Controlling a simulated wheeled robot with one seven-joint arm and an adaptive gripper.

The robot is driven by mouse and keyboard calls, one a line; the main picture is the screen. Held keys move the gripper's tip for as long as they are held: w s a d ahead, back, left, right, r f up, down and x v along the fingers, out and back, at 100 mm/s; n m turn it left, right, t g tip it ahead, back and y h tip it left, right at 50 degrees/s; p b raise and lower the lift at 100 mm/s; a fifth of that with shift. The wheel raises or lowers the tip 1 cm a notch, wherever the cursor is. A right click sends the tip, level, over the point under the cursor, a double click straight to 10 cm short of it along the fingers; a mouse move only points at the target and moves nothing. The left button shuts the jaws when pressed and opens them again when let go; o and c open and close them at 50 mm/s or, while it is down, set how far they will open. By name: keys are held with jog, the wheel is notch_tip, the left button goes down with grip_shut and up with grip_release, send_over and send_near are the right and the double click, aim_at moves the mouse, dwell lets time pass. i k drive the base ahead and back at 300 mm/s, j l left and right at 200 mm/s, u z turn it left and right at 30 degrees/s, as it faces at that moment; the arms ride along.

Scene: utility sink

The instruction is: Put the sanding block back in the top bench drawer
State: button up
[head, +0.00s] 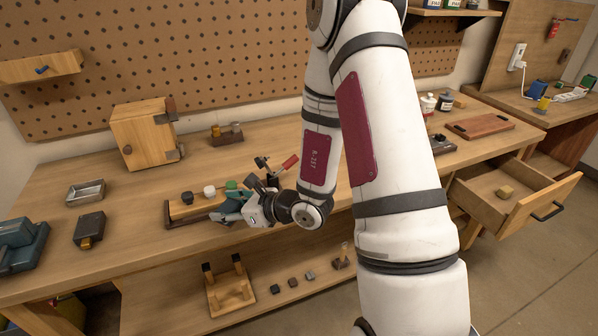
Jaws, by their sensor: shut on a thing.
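My gripper (228,208) is over the middle of the long bench, pointing left. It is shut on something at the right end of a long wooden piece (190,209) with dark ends. The fingers hide what is held, so I cannot tell whether it is the sanding block. The bench drawer (529,214) at the right is pulled open, with a black handle on its front.
Black, white and green knobs and a red-handled tool (289,163) are close to my gripper. A wooden box (144,133), a metal tray (86,192) and a dark block (90,230) stand to the left. My arm crosses the bench between gripper and drawer. A lower shelf holds small blocks.

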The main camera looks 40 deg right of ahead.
aim_at(490, 174)
jog(key=z, duration=1.3)
jog(key=i+l, duration=0.15)
jog(key=l, duration=0.25)
jog(key=i+l+z, duration=0.15)
jog(key=l, duration=0.25)
jog(key=i+l, duration=0.1)
jog(key=l, duration=0.3)
jog(key=i+l+z, duration=0.1)
jog(key=l, duration=0.3)
jog(key=i+l+z, duration=0.1)
jog(key=l, duration=0.25)
jog(key=i, duration=0.1)
